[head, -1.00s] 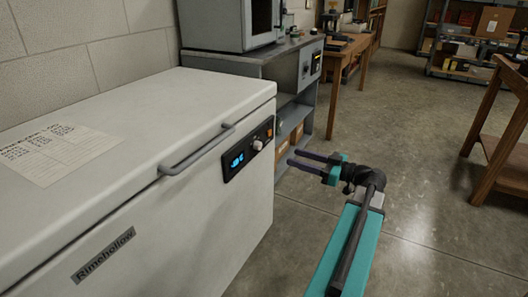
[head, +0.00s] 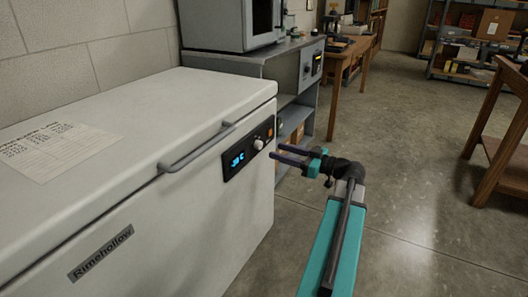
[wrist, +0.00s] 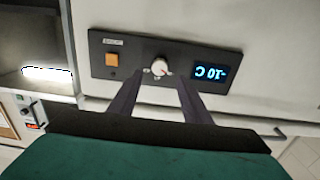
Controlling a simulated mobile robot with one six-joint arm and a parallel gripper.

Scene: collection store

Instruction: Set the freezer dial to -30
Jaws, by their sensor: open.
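The freezer dial (head: 259,144) is a small white knob on the black control panel (head: 232,167) on the freezer's front. It also shows in the wrist view (wrist: 159,67), where the picture is upside down. The lit blue display (wrist: 209,73) beside it appears to read -10 C there. My gripper (head: 277,152) is open and empty, its two dark fingers pointing at the panel from the right. In the wrist view the dial lies between the lines of the fingertips, just beyond them. The fingers seem apart from it.
The white chest freezer (head: 165,238) has a grey lid handle (head: 196,149) above the panel. An orange switch (wrist: 112,59) sits on the panel. A grey bench (head: 300,72) stands behind the freezer. The floor to the right is clear up to a wooden table (head: 497,150).

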